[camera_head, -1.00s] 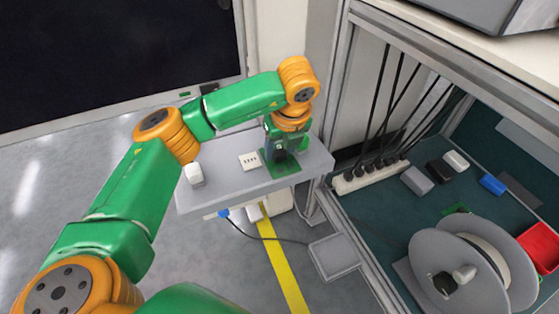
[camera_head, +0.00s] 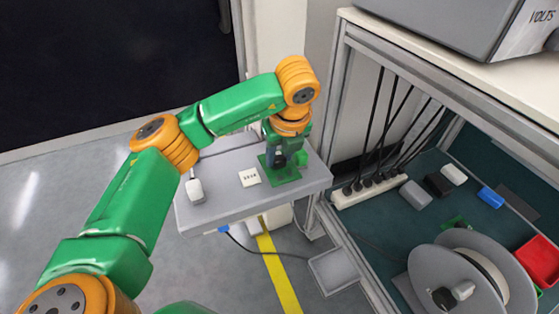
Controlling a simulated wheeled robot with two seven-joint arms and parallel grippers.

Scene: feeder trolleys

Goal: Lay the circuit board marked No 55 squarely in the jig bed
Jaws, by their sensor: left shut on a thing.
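A green circuit board (camera_head: 286,174) is at the right part of a small grey table (camera_head: 225,205). My left gripper (camera_head: 281,160) points down and is shut on the board, hiding much of it. I cannot tell whether the board touches the tabletop or hovers just above it. Its number is too small to read. No jig bed can be made out; the gripper and board may cover it. My right gripper is not in view.
A white block with dark marks (camera_head: 249,177) and a white device with a cable (camera_head: 195,190) share the table. A metal-framed bench (camera_head: 340,110) stands close on the right, holding a power strip (camera_head: 368,188), a grey reel (camera_head: 455,275) and a red bin (camera_head: 542,258).

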